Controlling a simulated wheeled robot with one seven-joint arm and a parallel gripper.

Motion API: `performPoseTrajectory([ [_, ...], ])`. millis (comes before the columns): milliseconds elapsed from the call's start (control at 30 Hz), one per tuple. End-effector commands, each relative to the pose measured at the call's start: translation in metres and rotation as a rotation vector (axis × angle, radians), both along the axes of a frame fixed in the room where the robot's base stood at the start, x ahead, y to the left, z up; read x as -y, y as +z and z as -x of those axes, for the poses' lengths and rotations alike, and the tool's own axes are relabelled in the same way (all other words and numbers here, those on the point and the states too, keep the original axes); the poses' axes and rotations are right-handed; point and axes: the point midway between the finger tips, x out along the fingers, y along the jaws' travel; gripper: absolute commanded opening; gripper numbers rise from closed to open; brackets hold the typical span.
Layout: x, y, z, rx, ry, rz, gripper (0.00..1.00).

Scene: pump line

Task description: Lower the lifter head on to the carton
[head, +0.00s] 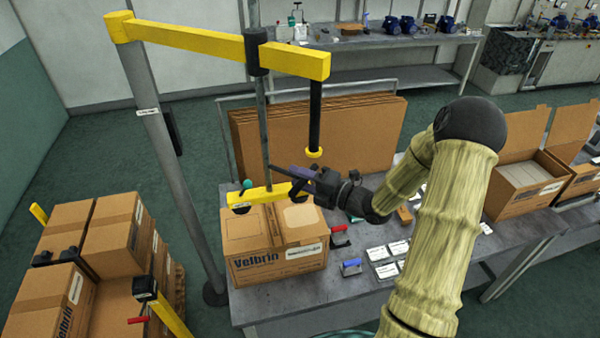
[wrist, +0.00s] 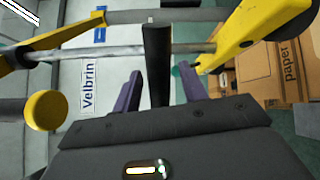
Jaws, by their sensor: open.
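The carton (head: 275,262), brown and marked Velbrin, stands on the grey bench. The lifter head, a yellow bar (head: 266,194) with dark pads at its ends, hangs from a grey upright rod over the carton's back part; I cannot tell whether it touches the top. A yellow bar with a dark pad shows at upper right in the wrist view (wrist: 243,32). My gripper (head: 292,174) is beside the rod, just above the lifter head. In the wrist view its purple fingers (wrist: 160,88) are apart. A dark bar (wrist: 157,60) runs between them; I cannot tell what it belongs to.
A yellow jib (head: 185,38) on a grey post carries the lifter. A black tube (head: 315,115) with a yellow end hangs close above my gripper. Stacked cartons (head: 75,260) stand at left. Flat cardboard (head: 365,135) leans behind the bench (head: 300,312). Cards and small tools lie right of the carton.

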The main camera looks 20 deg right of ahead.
Motion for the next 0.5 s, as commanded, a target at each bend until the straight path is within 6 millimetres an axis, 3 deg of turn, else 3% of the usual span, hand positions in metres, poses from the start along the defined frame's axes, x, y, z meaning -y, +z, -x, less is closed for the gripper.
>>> performPoseTrajectory([
  [300, -0.0020, -0.0006, -0.0021, 0.000, -0.001, 0.000, 0.41],
  [500, -0.0039, -0.0005, -0.0020, 0.000, 0.002, 0.000, 0.01],
])
